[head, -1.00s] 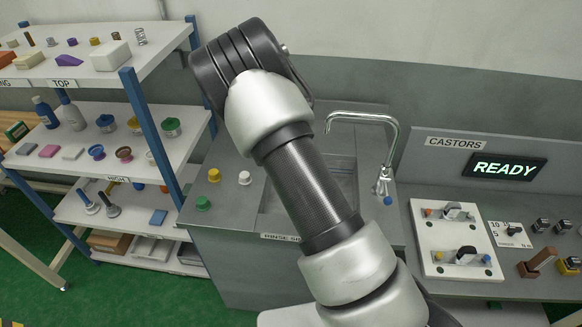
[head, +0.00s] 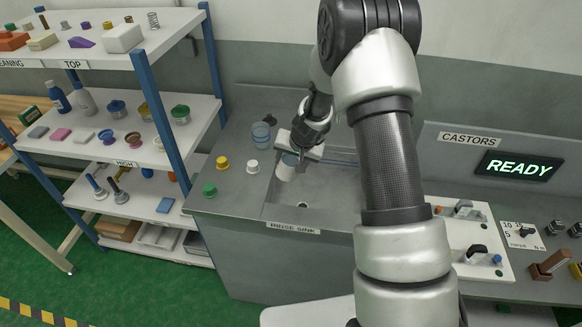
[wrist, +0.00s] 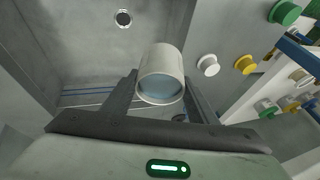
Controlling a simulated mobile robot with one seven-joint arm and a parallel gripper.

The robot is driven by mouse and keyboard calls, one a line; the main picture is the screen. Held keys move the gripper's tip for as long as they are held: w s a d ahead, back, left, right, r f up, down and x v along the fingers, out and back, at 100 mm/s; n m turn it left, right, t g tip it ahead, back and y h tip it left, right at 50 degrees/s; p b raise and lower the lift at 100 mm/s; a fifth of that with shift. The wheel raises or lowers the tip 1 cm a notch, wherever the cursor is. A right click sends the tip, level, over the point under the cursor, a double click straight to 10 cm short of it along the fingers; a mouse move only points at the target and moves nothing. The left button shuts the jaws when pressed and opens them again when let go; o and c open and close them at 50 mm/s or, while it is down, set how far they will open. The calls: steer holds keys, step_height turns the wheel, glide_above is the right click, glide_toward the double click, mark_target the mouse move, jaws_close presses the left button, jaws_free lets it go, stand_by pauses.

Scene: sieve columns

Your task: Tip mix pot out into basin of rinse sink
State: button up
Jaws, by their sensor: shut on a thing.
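A cream-white cylindrical pot, which I take to be the mix pot (head: 286,170), is held over the left part of the rinse sink's basin (head: 335,202). My gripper (head: 292,155) is shut on it, with one finger on each side in the wrist view (wrist: 160,88). In the wrist view the pot (wrist: 162,62) shows a bluish-grey face inside its rim; I cannot tell whether this is liquid. In the head view the pot looks near upright, and no stream is visible. The basin's drain (wrist: 124,18) shows beyond the pot.
A translucent blue cup (head: 261,134) stands on the counter behind left of the basin. Green (head: 209,190), yellow (head: 222,162) and white (head: 253,167) knobs sit left of it. A loaded shelf rack (head: 150,150) stands further left. My arm hides the tap.

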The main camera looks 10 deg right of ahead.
steer(key=shift+d+f+m+t+y+b, duration=0.2)
steer(key=shift+y+b, duration=0.5)
steer(key=shift+b, duration=2.2)
steer(key=shift+f+m+t+y+b, duration=0.15)
steer(key=shift+t+y+b, duration=0.4)
steer(key=shift+b, duration=2.3)
steer(key=y+b, duration=0.2)
steer(key=b, duration=0.3)
steer(key=shift+m, duration=0.25)
